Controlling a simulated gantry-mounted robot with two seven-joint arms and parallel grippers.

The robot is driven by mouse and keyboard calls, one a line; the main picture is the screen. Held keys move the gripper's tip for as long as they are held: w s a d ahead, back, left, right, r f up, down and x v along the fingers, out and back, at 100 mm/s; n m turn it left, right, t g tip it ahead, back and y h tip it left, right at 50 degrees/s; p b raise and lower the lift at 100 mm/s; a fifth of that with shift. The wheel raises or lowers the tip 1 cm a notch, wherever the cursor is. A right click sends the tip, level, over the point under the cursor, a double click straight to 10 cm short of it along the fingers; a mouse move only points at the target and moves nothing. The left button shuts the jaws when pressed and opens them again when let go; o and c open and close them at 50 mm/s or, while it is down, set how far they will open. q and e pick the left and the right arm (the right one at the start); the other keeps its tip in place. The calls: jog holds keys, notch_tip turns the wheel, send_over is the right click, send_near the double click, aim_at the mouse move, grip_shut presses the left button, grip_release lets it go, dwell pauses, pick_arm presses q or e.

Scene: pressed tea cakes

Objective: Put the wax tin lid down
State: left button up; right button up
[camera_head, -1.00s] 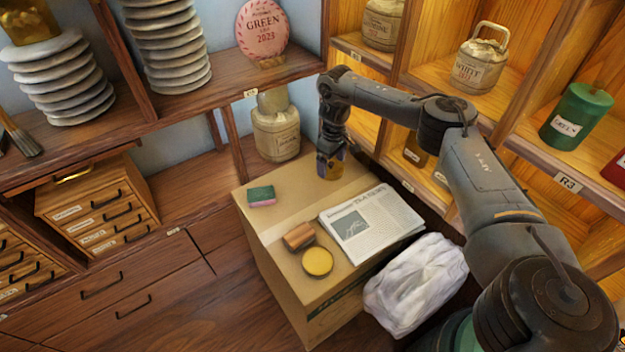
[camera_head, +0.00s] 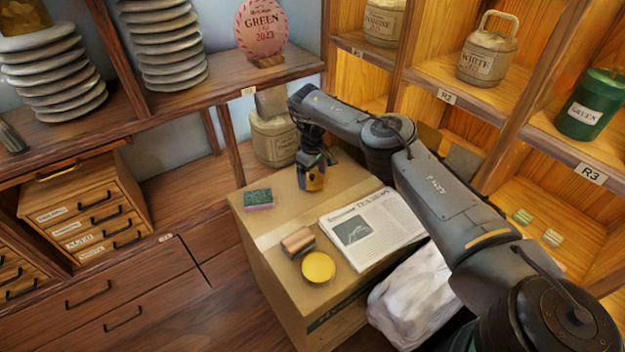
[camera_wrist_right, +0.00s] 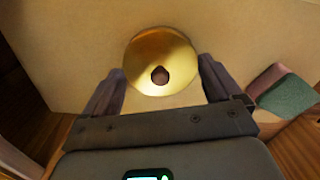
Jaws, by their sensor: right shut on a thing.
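My right gripper (camera_head: 312,184) is shut on the gold wax tin lid (camera_head: 313,181), over the back part of the cardboard box top (camera_head: 345,180). In the right wrist view the round lid (camera_wrist_right: 150,50) with its small dark knob shows at the fingers. I cannot tell whether the lid touches the box. A round tin with a yellow top (camera_head: 318,267), likely the wax tin, sits near the box's front edge. My left gripper is not in view.
On the box are a green and pink sponge (camera_head: 258,199), a copper-brown cylinder (camera_head: 298,241) and a newspaper (camera_head: 375,228). A white crumpled bag (camera_head: 410,300) stands beside the box. Shelves with tins flank it. Bare box top lies between the sponge and newspaper.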

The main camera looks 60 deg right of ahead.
aim_at(312, 175)
jog(key=shift+f, duration=0.55)
jog(key=o, duration=0.7)
jog(key=shift+r, duration=0.15)
notch_tip(312, 175, up, 12)
jog(key=p, duration=0.7)
jog(key=shift+p, duration=0.4)
